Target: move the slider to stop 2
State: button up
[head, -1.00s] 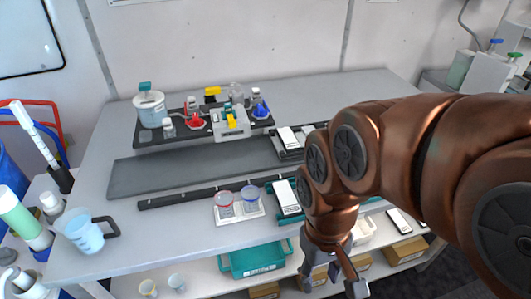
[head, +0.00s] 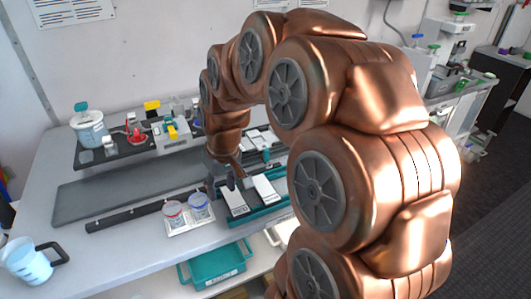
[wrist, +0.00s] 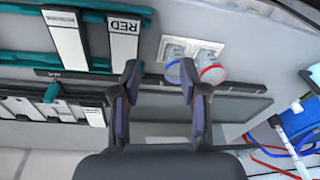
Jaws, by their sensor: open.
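A long dark rail (head: 140,212) lies across the table, and it also runs across the wrist view (wrist: 235,87). A teal knob (wrist: 50,92) sits by its left end there, and it appears to be the slider. The knob also shows in the head view (head: 267,155), right of my gripper. No stop numbers are readable. My gripper (head: 222,184) is open and empty, low over the table near the rail and a teal tray. In the wrist view my gripper's fingers (wrist: 160,70) are spread over the rail, to the right of the knob.
A blue-rimmed cup (head: 199,204) and a red-rimmed cup (head: 174,212) stand on a pale holder close to my fingers. A teal tray (head: 283,212) holds white blocks, one marked RED. A grey device with a yellow part (head: 172,130) stands behind. The grey slab (head: 110,194) is bare.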

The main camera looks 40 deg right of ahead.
jog(key=w+d+f+m+t, duration=0.1)
jog(key=w+d, duration=0.2)
jog(key=d, duration=0.4)
jog(key=w+d+m+t, duration=0.1)
jog(key=w+d, duration=0.2)
jog(key=d, duration=0.3)
jog(key=h, duration=0.2)
send_over(267, 150)
jog(key=s, duration=0.2)
jog(key=f, duration=0.1)
jog(key=shift+m, duration=0.3)
jog(key=shift+a+p+x, duration=0.2)
jog(key=shift+p+x, duration=0.5)
jog(key=shift+x, duration=1.25)
jog(key=shift+a+p+x, duration=0.2)
jog(key=shift+p+x, duration=0.45)
jog(key=shift+x, duration=1.35)
jog(key=shift+c, duration=0.2)
grip_shut()
